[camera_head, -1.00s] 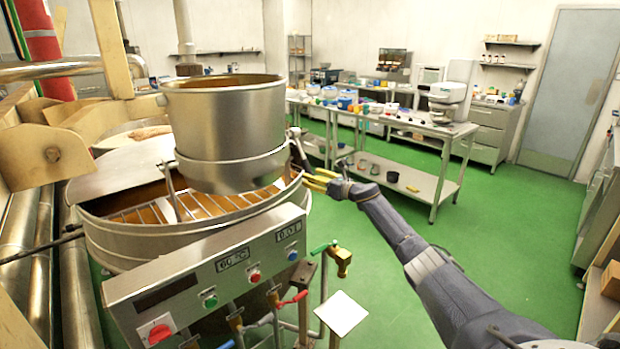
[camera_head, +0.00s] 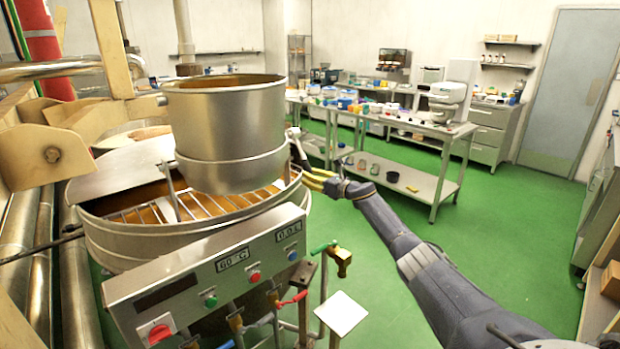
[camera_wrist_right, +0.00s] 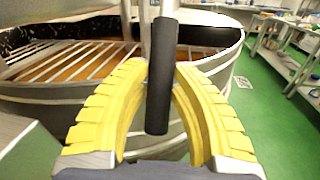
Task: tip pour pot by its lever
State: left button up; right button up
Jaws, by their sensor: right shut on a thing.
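The pour pot (camera_head: 225,115) is a steel cylinder with amber contents showing at its rim, held above the kettle (camera_head: 130,245). It looks close to upright. Its lever (camera_head: 297,145) is on the pot's right side and ends in a dark grip. In the right wrist view the black lever grip (camera_wrist_right: 161,75) stands between the yellow fingers of my right gripper (camera_wrist_right: 160,115). My right gripper (camera_head: 314,179) also shows in the head view, shut on the lever at the kettle's right edge. The fingers hide part of the lever. My left gripper is not in view.
A wire grate (camera_head: 215,203) covers the kettle's amber mass. A control panel (camera_head: 215,275) with buttons and valves stands in front. A steel bench (camera_head: 435,130) with containers is at the back right. Green floor (camera_head: 480,230) is free to the right.

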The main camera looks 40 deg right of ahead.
grip_shut()
jog(key=shift+s+r+g, duration=0.35)
jog(key=shift+s+g, duration=0.05)
jog(key=shift+s+d+r+g+h, duration=0.15)
jog(key=shift+s+r+g, duration=0.45)
jog(key=shift+s+r, duration=0.15)
jog(key=shift+s+d+r+g+h, duration=0.15)
jog(key=shift+s+r+g, duration=0.45)
jog(key=shift+s+r, duration=0.15)
jog(key=shift+s+d+r+m+g+h, duration=0.15)
jog(key=shift+s+r+g, duration=0.3)
jog(key=shift+r+g, duration=0.25)
jog(key=shift+s+a+r+m+g+h, duration=0.1)
jog(key=shift+s+r+g+h, duration=0.1)
jog(key=shift+s+r+g, duration=0.5)
jog(key=shift+s+d+r+m+g+h, duration=0.15)
jog(key=shift+s+r+g, duration=0.2)
jog(key=shift+r, duration=0.55)
jog(key=shift+w+a+r, duration=0.1)
